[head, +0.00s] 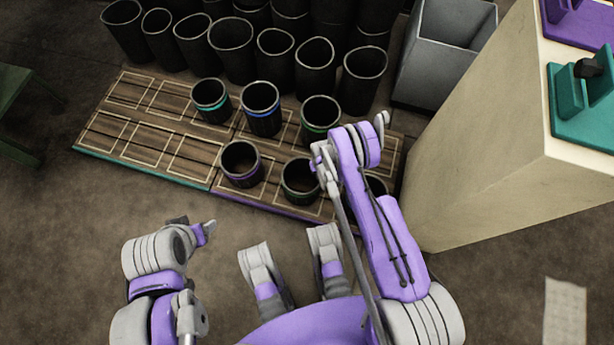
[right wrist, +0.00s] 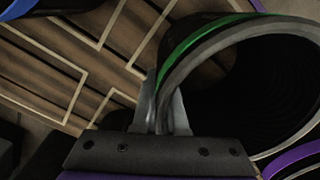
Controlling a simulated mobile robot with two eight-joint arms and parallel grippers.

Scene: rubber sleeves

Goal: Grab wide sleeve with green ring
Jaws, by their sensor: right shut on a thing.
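A short wide black sleeve with a green ring (head: 299,184) stands in the front row on the wooden board. My right gripper (head: 323,168) is at its right rim in the head view. In the right wrist view, the fingers (right wrist: 160,112) are shut on the rim of a green-ringed sleeve (right wrist: 205,52), with its open mouth to the right. Another green-ringed sleeve (head: 319,117) stands behind it on the board. My left gripper (head: 207,230) is away from the sleeves, over the floor; its jaw opening is unclear.
A purple-ringed sleeve (head: 240,163) stands just left, with blue-ringed (head: 261,108) and teal-ringed (head: 210,101) ones behind. Tall plain sleeves (head: 232,50) crowd the back. A grey bin (head: 425,75) and pale cabinet (head: 490,150) stand right.

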